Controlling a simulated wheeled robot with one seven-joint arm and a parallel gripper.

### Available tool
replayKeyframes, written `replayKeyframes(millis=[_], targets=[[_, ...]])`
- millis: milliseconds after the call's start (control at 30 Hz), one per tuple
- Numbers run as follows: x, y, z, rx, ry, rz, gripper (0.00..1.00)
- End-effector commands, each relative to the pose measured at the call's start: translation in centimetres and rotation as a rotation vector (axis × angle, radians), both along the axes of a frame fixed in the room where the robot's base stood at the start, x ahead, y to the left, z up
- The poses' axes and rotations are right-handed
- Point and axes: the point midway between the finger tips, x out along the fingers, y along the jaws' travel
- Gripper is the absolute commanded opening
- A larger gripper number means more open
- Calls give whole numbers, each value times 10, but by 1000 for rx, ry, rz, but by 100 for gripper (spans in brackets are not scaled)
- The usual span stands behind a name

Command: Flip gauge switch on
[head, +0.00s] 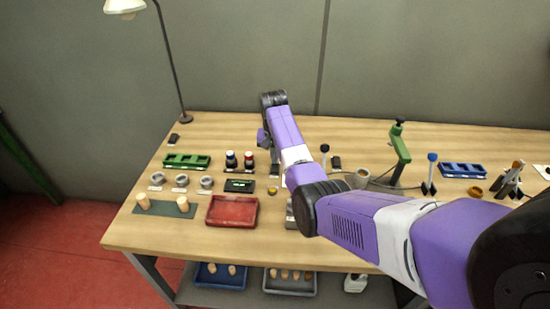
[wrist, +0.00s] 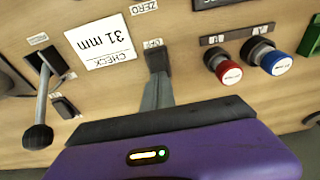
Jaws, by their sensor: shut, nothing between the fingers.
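My gripper (wrist: 156,62) is shut and empty, its dark fingertips pointing at the tabletop close to a small label (wrist: 153,43). The fingertips cover the spot just below that label, so I cannot tell whether a switch lies under them or whether they touch it. Another label reading ZERO (wrist: 143,7) is at the top of the wrist view. A dark device with a green display (head: 239,185), possibly the gauge, stands on the bench in the head view. A small black switch-like block (wrist: 65,107) lies at the left in the wrist view, apart from my gripper.
A lever with a black knob (wrist: 38,137) stands left of my gripper. A white card reading CHECK 31 mm (wrist: 98,42) lies flat beside it. A red tray (head: 232,211) lies near the bench's front.

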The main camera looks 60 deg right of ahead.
Motion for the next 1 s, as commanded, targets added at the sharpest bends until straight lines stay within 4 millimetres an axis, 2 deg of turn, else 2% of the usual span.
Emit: replayKeyframes(millis=[200, 567, 767, 1000], targets=[[1, -2, -11, 0, -1, 0, 0], [1, -2, -12, 2, 0, 0, 0], [3, -7, -21, 59, 23, -1, 0], [1, -4, -19, 58, 25, 1, 0]])
